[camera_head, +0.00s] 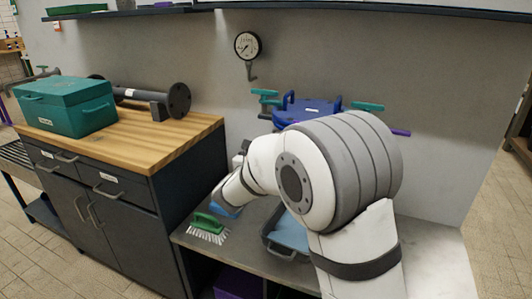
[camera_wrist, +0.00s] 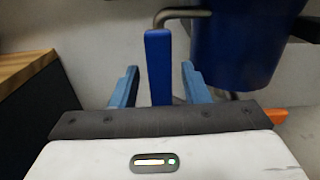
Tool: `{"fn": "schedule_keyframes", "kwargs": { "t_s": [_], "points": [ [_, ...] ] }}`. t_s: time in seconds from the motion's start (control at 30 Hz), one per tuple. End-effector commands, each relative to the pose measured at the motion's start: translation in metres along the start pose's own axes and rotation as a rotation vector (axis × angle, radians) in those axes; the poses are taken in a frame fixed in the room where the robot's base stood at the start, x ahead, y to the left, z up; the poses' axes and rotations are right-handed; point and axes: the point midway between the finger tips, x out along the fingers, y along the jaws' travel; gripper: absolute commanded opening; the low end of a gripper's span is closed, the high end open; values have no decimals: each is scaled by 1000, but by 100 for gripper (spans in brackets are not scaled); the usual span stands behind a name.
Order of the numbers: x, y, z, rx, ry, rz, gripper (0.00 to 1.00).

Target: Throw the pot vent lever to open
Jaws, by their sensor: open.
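In the wrist view a blue lever (camera_wrist: 158,65) hangs upright from a grey bent rod (camera_wrist: 185,14); I take it to be the vent lever. The rod runs toward the blue pot (camera_wrist: 237,45) on the right. My gripper (camera_wrist: 160,85) is open, with one blue finger on each side of the lever's lower part. I see gaps on both sides; contact cannot be told. In the head view the pot's blue lid (camera_head: 308,108) shows behind my arm, with teal clamps (camera_head: 367,106) at its rim. My arm hides the pot's body and the lever there.
A pressure gauge (camera_head: 247,45) is on the wall behind. A green brush (camera_head: 208,222) and a dark tray (camera_head: 272,249) lie on the grey bench (camera_head: 195,245). A wooden-topped cabinet (camera_head: 150,142) with a teal box (camera_head: 66,106) stands at left.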

Motion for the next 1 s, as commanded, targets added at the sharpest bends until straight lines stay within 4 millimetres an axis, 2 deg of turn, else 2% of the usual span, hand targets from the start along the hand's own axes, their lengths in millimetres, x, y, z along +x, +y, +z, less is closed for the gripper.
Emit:
{"fn": "schedule_keyframes", "kwargs": {
  "t_s": [0.17,0.4,0.53,0.7,1.0],
  "points": [
    [-13,1,1,0,1,2,42],
    [-54,1,1,0,0,4,42],
    [-70,1,0,0,1,3,42],
    [-78,0,0,0,0,0,42],
    [-77,0,0,0,0,0,42]
  ]
}}
